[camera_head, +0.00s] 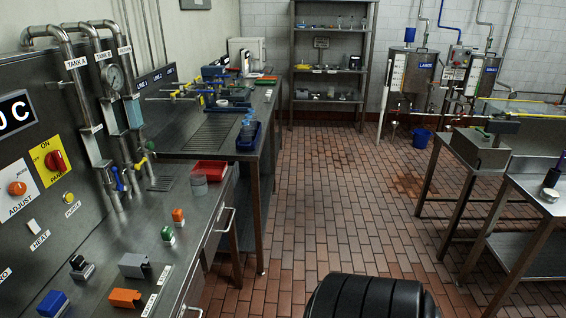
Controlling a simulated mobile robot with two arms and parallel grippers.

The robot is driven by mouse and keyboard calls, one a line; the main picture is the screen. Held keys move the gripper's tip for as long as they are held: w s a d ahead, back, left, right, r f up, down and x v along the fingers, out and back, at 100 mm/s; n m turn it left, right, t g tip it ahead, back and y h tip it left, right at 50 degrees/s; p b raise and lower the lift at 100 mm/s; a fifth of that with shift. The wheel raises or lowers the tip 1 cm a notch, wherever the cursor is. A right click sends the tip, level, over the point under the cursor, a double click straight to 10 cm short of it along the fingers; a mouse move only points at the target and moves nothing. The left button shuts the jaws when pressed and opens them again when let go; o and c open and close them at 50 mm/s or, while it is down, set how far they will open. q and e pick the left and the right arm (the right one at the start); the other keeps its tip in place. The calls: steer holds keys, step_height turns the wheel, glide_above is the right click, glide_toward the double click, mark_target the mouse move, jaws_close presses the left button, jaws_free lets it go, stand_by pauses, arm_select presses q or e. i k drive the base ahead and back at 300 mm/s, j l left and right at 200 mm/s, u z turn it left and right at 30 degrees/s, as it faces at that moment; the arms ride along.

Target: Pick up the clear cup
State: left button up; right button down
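A clear, see-through cup (199,184) stands on the steel counter at the left, in front of the red tray (210,170). It appears upright and sits near the counter's right edge. Neither of my grippers shows in the head view, so their state and distance from the cup cannot be seen.
Orange (178,215) and green (168,235) pieces lie on the counter nearer to me. A panel with pipes and valves rises along its left side. A blue rack (248,136) sits farther back. The tiled floor (330,215) between the benches is clear.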

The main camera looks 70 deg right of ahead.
mark_target(198, 182)
steer(key=z, duration=1.5)
steer(key=i+l+u, duration=0.1)
steer(key=i+l, duration=0.2)
steer(key=l, duration=0.15)
